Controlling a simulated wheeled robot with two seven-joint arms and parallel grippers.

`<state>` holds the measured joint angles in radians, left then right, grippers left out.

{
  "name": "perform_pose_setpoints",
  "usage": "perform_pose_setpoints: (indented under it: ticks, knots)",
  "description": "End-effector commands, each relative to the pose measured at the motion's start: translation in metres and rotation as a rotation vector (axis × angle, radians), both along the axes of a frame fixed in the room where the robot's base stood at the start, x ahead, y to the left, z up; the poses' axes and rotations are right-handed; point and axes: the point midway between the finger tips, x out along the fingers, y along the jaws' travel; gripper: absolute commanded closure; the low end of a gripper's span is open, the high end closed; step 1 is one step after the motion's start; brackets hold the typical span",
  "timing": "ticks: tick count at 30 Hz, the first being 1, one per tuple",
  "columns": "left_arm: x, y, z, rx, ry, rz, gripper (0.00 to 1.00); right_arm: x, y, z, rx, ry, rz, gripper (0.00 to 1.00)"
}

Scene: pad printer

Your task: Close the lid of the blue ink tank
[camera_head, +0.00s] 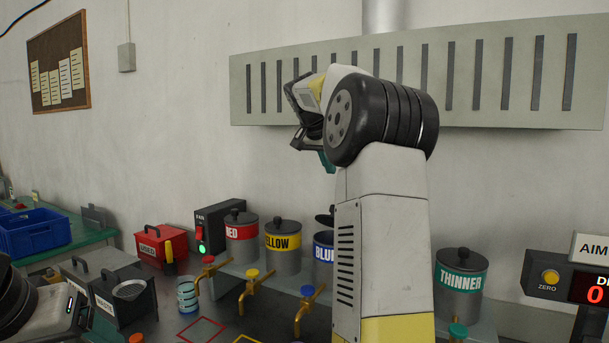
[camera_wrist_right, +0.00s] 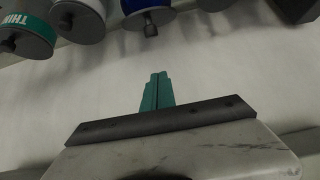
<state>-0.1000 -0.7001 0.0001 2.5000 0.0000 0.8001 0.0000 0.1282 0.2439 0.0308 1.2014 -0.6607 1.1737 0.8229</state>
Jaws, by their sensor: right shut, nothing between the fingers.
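The blue ink tank (camera_head: 322,252) stands on the raised shelf, its right part hidden behind my right arm. Its dark lid and knob show only in part in the head view.
Red (camera_head: 241,232) and yellow (camera_head: 283,241) tanks stand left of the blue one, and a thinner tank (camera_head: 460,281) stands right of my arm. Brass taps (camera_head: 308,308) stick out in front. A vented grey duct (camera_head: 480,75) runs along the wall.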

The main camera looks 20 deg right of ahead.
Motion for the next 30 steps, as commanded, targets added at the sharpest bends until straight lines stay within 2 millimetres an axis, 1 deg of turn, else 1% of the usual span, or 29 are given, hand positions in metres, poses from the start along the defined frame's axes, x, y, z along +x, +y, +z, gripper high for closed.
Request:
perform_pose_setpoints:
  ticks: [1, 9, 11, 13, 19, 23, 30]
  knots:
    - [0.0, 0.0, 0.0, 0.0, 0.0, 0.0, 0.23, 0.004, -0.006, -0.01, 0.001, 0.005, -0.002, 1.0]
    - [0.0, 0.0, 0.0, 0.0, 0.0, 0.0, 0.23, 0.028, -0.034, -0.056, 0.002, 0.007, 0.0, 1.0]
    - [0.0, 0.0, 0.0, 0.0, 0.0, 0.0, 0.23, 0.033, -0.04, -0.065, 0.003, 0.006, -0.001, 1.0]
    - [0.0, 0.0, 0.0, 0.0, 0.0, 0.0, 0.23, 0.027, -0.033, -0.072, 0.002, 0.005, 0.003, 1.0]
    - [0.0, 0.0, 0.0, 0.0, 0.0, 0.0, 0.23, 0.019, -0.023, -0.089, 0.001, 0.005, 0.002, 1.0]
    - [0.0, 0.0, 0.0, 0.0, 0.0, 0.0, 0.23, 0.017, -0.02, -0.094, 0.002, 0.004, 0.002, 1.0]
    - [0.0, 0.0, 0.0, 0.0, 0.0, 0.0, 0.23, 0.017, -0.02, -0.094, 0.002, 0.004, 0.002, 1.0]
